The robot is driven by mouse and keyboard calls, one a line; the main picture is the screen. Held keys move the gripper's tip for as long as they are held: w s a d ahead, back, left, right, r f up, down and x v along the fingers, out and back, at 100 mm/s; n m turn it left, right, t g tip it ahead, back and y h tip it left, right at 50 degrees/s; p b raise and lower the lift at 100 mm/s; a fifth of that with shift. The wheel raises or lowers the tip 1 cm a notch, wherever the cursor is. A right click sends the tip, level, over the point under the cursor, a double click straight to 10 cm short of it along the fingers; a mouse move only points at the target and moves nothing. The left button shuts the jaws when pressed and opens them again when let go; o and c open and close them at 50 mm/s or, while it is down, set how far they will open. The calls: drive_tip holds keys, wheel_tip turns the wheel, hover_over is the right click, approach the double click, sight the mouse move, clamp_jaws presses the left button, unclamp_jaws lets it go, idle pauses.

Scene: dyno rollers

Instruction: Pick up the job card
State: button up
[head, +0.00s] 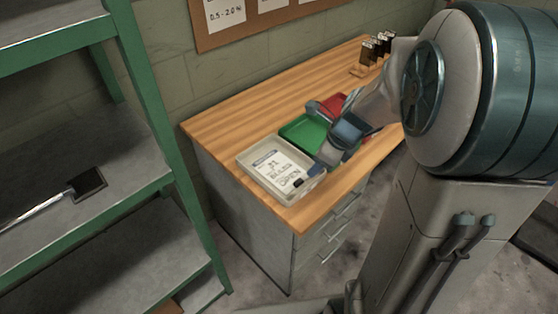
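The job card (277,168) is a white sheet with dark print, the words "BUILD" and "OPEN" among it. It lies in a pale grey tray (246,163) at the near left end of the wooden bench. My gripper (308,176) reaches down from the right over the tray's right side, close to the card's lower right edge. A small dark piece shows at that edge, and I cannot tell whether it is a fingertip. The fingers are small and partly hidden, so I cannot tell whether they are open or touch the card.
A green tray (300,128) and a red tray (332,104) stand behind the pale tray on the bench (221,115). Several small dark items (375,48) stand at the far end. A green-framed shelf (152,135) with a dark-headed tool (88,184) is at left.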

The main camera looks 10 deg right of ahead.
drive_tip(key=w+f+m, duration=0.1)
drive_tip(key=f+m, duration=0.1)
drive_tip(key=m, duration=0.1)
drive_tip(key=b, duration=0.3)
hover_over(300, 182)
drive_tip(key=s+d, duration=0.2)
wheel_tip(300, 182, down, 8)
drive_tip(key=shift+r, duration=0.15)
drive_tip(key=b+x, duration=0.2)
drive_tip(key=x, duration=0.3)
drive_tip(key=shift+s+a, duration=0.1)
drive_tip(key=shift+a, duration=0.05)
drive_tip(key=c, duration=1.1)
drive_tip(key=shift+o, duration=0.2)
